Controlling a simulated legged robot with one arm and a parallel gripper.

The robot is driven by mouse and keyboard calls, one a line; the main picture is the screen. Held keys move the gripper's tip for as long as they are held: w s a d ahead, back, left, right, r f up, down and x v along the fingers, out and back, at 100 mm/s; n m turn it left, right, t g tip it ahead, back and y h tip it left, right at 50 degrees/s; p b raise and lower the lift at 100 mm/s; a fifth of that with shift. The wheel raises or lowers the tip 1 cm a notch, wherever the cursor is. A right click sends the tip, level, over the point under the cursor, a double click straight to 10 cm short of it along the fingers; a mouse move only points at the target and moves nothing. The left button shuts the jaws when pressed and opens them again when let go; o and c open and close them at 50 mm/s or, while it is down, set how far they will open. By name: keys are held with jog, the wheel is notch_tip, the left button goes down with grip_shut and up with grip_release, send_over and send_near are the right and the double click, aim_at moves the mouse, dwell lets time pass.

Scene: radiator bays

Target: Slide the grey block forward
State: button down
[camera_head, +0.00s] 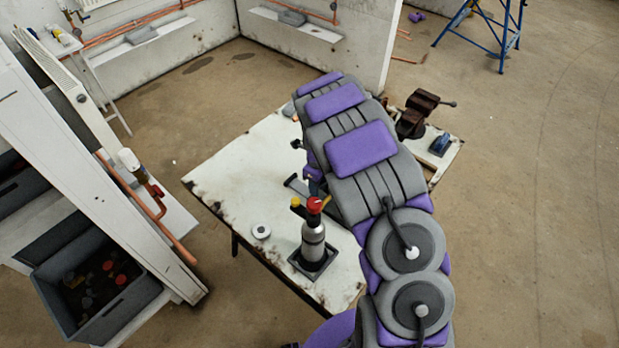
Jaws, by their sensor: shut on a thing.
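My purple and grey arm reaches from the bottom right up over the worktable (235,170). A grey block (142,35) lies on the wall shelf at the upper left. A second grey block (292,18) lies on another wall shelf at the top middle. Both are far from my arm, with nothing touching them that I can see. I cannot tell which block the task means, or whether another is hidden behind the arm.
A grey cylinder with a red cap (313,240) stands in a dark base on the table. A white roll (261,231) lies left of it. A dark vise (415,115) and a blue item (440,144) are right of my arm. A grey bin (120,312) is lower left.

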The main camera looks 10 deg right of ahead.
jog(key=s+d, duration=0.1)
jog(key=s, duration=0.1)
jog(key=s+d+p, duration=0.1)
jog(key=s+d, duration=0.1)
jog(key=shift+s+d, duration=0.1)
dwell(0.4)
jog(key=c, duration=0.8)
grip_release()
jog(key=shift+s+d, duration=0.15)
notch_tip(320, 180, up, 17)
jog(key=p, duration=0.3)
jog(key=shift+w+r, duration=0.15)
jog(key=shift+w, duration=0.05)
